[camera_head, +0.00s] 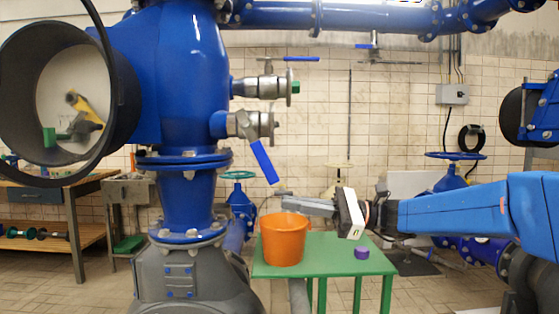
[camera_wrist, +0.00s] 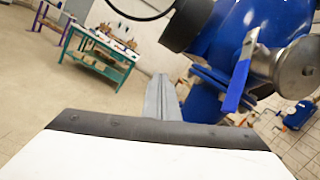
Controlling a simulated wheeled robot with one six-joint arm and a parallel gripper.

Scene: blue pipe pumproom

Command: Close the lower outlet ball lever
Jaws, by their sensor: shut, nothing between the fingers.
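The lower outlet valve (camera_head: 250,125) is a metal fitting on the right side of the big blue pipe body. Its blue ball lever (camera_head: 264,162) hangs down, slanting to the lower right. My gripper (camera_head: 283,201) is shut and empty, just below the lever's free end, apart from it as far as I can tell.
The upper outlet valve (camera_head: 266,87) has a roughly level blue lever (camera_head: 301,59). An orange bucket (camera_head: 284,240) and a purple object (camera_head: 361,253) stand on a green table (camera_head: 325,250) below my gripper. A large round dark-rimmed opening (camera_head: 118,100) is at the left.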

